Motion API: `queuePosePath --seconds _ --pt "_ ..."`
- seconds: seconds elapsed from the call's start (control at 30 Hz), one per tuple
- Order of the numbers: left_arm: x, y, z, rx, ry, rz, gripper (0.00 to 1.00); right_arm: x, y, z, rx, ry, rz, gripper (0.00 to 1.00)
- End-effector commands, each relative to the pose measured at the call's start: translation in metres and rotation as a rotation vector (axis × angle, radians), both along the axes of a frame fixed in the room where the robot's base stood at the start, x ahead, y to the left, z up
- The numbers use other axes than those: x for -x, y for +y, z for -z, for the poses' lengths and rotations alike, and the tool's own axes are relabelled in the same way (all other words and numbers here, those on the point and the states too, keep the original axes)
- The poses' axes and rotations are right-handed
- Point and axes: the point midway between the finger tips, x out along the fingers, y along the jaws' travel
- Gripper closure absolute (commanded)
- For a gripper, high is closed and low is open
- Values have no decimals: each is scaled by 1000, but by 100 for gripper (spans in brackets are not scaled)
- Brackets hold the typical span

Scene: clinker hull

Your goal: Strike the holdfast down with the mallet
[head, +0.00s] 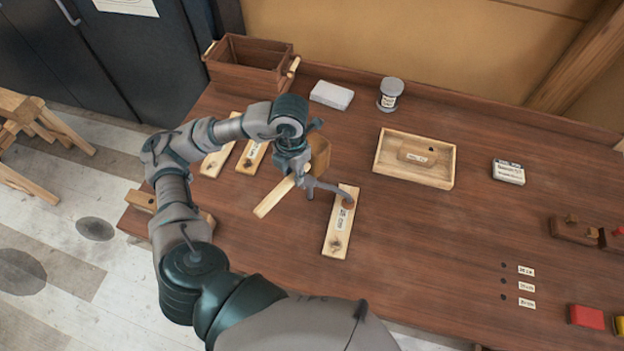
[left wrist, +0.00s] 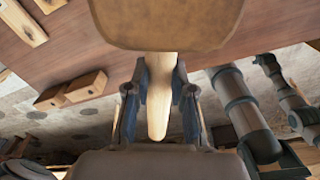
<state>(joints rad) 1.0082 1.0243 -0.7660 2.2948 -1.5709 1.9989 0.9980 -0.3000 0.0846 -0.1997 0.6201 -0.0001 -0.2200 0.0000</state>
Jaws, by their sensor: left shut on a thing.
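My left gripper (head: 298,174) is shut on the mallet's pale handle (head: 272,198) and holds it above the bench. The handle (left wrist: 159,95) sits between both fingers in the left wrist view. The brown mallet head (head: 320,155) is partly hidden behind the gripper and fills the top of the left wrist view (left wrist: 165,22). The dark grey holdfast (head: 330,187) is just right of and below the gripper in the head view. Its curved arm reaches to the upper end of a labelled pale board (head: 335,243). Its other end is partly hidden by my gripper. My right gripper is not in view.
Two more pale boards (head: 217,162) (head: 251,158) lie left of my gripper. A shallow wooden tray (head: 382,166) is to the right. A wooden box (head: 229,77), a grey block (head: 331,95) and a tin (head: 390,95) stand behind.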

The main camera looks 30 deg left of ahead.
Motion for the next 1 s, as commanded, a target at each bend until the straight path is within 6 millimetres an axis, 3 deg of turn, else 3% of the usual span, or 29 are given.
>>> queuePosePath --seconds 0.27,0.6,0.73,0.77,0.83,0.9,0.93,0.97,1.0 --pt "0 7 1 2 -1 -5 100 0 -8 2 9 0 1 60" --pt "0 14 0 -1 0 -4 100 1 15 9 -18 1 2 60" --pt "0 15 0 -2 -1 -3 100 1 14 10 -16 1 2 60" --pt "1 16 6 -3 4 -4 100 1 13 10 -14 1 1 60" --pt "5 17 58 -5 22 -5 100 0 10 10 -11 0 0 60" --pt "4 18 98 -2 15 -4 100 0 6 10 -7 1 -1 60" --pt "2 19 99 -1 5 -3 100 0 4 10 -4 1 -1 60" --pt "-2 19 84 1 -9 -3 100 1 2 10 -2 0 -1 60" --pt "-4 19 50 3 -22 -2 100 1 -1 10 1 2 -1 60"
